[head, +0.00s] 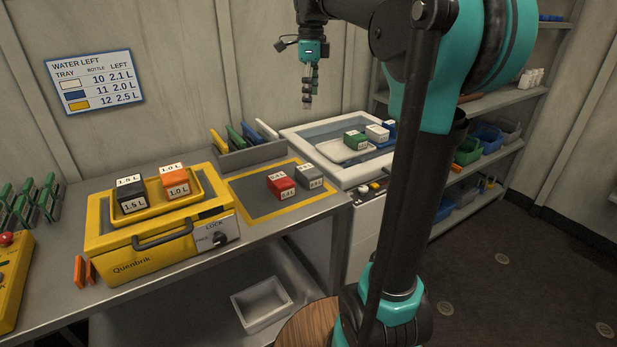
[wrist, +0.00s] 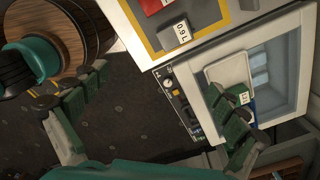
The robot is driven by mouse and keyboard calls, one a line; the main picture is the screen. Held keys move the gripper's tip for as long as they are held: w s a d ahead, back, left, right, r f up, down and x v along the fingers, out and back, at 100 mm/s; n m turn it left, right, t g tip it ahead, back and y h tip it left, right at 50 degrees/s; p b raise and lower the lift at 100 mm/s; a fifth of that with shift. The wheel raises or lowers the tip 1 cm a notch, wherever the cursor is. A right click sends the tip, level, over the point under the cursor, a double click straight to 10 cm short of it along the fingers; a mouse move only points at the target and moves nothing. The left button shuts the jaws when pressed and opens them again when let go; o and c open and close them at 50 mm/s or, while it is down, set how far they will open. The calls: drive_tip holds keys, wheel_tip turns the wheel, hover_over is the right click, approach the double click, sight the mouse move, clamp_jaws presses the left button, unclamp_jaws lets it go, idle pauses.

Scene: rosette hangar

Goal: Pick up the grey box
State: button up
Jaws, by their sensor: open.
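The grey box (head: 309,176) has a white label on top and stands on the grey mat with a yellow border (head: 252,207), just right of the red box (head: 280,185). In the wrist view the grey box (wrist: 174,38) shows near the top, its label reading 0.9 L, with part of the red box (wrist: 152,6) beside it. My gripper (head: 307,100) is open and empty, raised well above the counter and apart from the grey box. Its spread green fingers show at both sides of the wrist view (wrist: 156,82).
A yellow Quenbrik case (head: 130,262) holds a dark 1.5 L box (head: 130,195) and an orange 1.0 L box (head: 175,180). A rack of coloured plates (head: 250,155) stands behind the mat.

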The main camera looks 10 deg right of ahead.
drive_tip(key=shift+o, duration=0.2)
drive_tip(key=shift+f, duration=0.1)
drive_tip(key=n+t+h, duration=0.2)
drive_tip(key=n+h, duration=0.2)
drive_tip(key=n, duration=0.4)
approach(308, 170)
drive_tip(key=x, duration=0.5)
drive_tip(key=shift+s+a+f, duration=0.15)
drive_tip(key=shift+a+f, duration=0.05)
drive_tip(key=shift+a, duration=0.05)
drive_tip(key=x, duration=0.4)
drive_tip(key=shift+w+d, duration=0.25)
drive_tip(key=shift+d, duration=0.1)
drive_tip(key=shift+w+d+f, duration=0.1)
drive_tip(key=shift+d+f, duration=0.1)
drive_tip(key=shift+f, duration=0.4)
drive_tip(key=shift+c, duration=0.5)
drive_tip(key=c, duration=1.2)
